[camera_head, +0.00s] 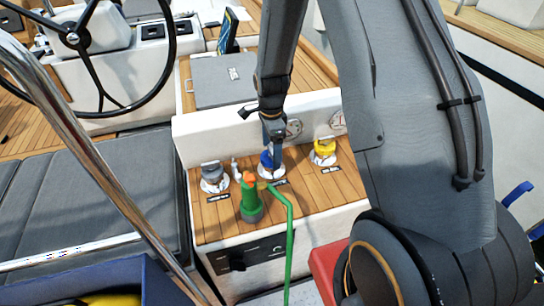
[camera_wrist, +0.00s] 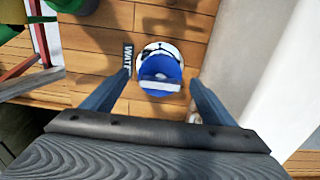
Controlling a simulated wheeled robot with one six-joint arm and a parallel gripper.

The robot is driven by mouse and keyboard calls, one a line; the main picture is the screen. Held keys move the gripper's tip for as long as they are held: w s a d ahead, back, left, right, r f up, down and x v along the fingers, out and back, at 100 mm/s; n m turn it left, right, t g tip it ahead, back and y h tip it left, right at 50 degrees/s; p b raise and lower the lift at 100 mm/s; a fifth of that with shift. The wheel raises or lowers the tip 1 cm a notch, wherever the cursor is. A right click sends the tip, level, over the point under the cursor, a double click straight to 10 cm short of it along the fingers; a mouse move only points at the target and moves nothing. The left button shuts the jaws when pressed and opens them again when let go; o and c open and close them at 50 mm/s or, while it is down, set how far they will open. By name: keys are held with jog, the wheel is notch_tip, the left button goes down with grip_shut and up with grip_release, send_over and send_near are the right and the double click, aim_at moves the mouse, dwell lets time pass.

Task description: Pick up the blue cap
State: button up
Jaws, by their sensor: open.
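The blue cap (camera_wrist: 160,72) sits in a round white and metal fitting on the wooden deck in the wrist view, with a pale raised bar across it. In the head view the blue cap (camera_head: 266,160) shows just below my gripper (camera_head: 270,148), partly hidden by it. My gripper is open, and in the wrist view its two fingers (camera_wrist: 160,85) stand apart, one on each side of the cap. Nothing is held between them. Whether the fingers touch the cap cannot be told.
A grey cap (camera_head: 212,174) is left of the blue one and a yellow cap (camera_head: 324,148) right. A green bottle-like nozzle (camera_head: 250,200) with a green hose (camera_head: 289,240) stands close in front. A white wall (camera_head: 240,130) rises behind. A steering wheel (camera_head: 75,40) is at upper left.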

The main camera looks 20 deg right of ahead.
jog(key=shift+f, duration=0.8)
jog(key=c, duration=1.3)
jog(key=shift+o, duration=0.2)
jog(key=shift+r, duration=0.15)
